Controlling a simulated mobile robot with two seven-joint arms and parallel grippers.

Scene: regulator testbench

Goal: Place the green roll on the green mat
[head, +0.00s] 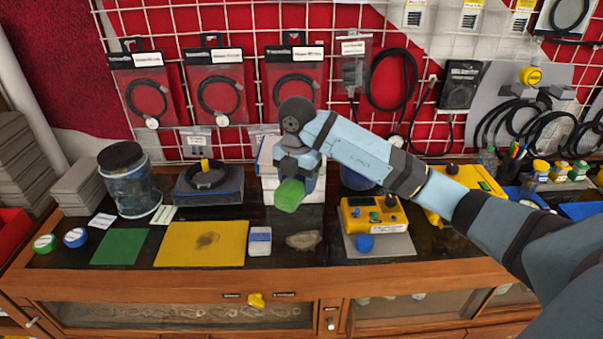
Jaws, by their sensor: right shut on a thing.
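A small green roll (44,243) lies on the bench top at the far left. The flat green mat (119,246) lies to the right of it, with a blue roll (75,237) between them. The green roll is off the mat, and the mat is bare. My right gripper (292,182) is shut on a green block (289,196), held above the middle of the bench, well right of the mat. The block's upper part is hidden by the gripper. My left gripper is not in view.
A yellow mat (200,244), a blue-and-white block (260,241) and a greyish cloth-like thing (304,240) lie along the front. A jar (128,180) stands behind the green mat. A yellow meter (374,214) stands right of my gripper.

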